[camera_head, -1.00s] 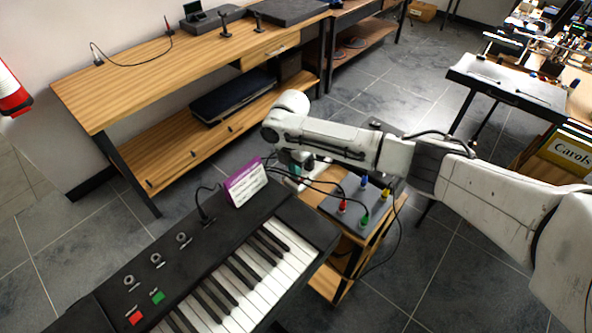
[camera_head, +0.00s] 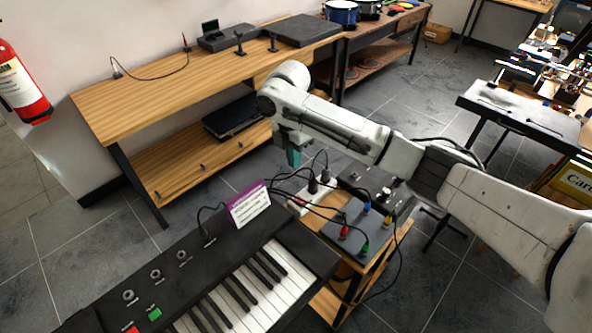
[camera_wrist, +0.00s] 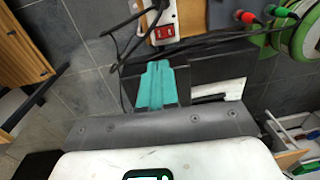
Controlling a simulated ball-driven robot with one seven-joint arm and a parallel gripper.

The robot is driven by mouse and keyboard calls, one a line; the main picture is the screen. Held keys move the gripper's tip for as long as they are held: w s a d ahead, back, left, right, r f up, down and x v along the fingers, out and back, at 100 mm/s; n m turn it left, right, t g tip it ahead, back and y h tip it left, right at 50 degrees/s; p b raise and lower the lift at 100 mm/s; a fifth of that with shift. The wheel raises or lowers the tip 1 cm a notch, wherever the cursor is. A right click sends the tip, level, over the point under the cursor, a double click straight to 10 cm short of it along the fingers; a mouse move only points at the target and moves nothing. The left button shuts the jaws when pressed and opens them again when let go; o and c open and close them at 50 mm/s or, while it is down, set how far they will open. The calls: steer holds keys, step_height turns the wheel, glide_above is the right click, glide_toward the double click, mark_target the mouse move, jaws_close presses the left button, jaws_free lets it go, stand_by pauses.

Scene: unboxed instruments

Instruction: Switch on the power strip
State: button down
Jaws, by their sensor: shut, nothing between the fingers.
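The white power strip (camera_head: 300,203) lies on the small wooden stand beyond the keyboard, partly hidden by black plugs and cables in the head view. In the wrist view the end of the power strip (camera_wrist: 167,14) shows at the top, with a red switch (camera_wrist: 163,33) on it. I cannot tell the switch's position. My gripper (camera_head: 293,158) has teal fingers, shut and empty, pointing down above the strip's area. In the wrist view my gripper (camera_wrist: 157,66) is just below the red switch in the picture, with a gap between them.
Black cables (camera_wrist: 205,42) run close to the fingers and strip. A grey box (camera_head: 362,226) with coloured plugs and a dark device (camera_head: 375,186) share the stand. The keyboard (camera_head: 215,270) stands in front, with a purple-edged card (camera_head: 249,204). A wooden bench (camera_head: 160,95) is behind.

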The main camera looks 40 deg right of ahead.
mark_target(303, 203)
steer(key=shift+r, duration=0.4)
steer(key=shift+d, duration=0.1)
steer(key=shift+s+d+y+b, duration=0.4)
steer(key=shift+s+d+y, duration=0.2)
steer(key=shift+d+y, duration=0.3)
steer(key=shift+s+d+y+b, duration=0.35)
steer(key=shift+s+d+y, duration=0.2)
steer(key=shift+d+y, duration=0.3)
steer(key=x, duration=0.8)
steer(key=d+x, duration=0.1)
steer(key=x, duration=0.4)
steer(key=shift+d+f, duration=0.1)
steer(key=shift+f, duration=0.5)
steer(key=shift+s, duration=0.1)
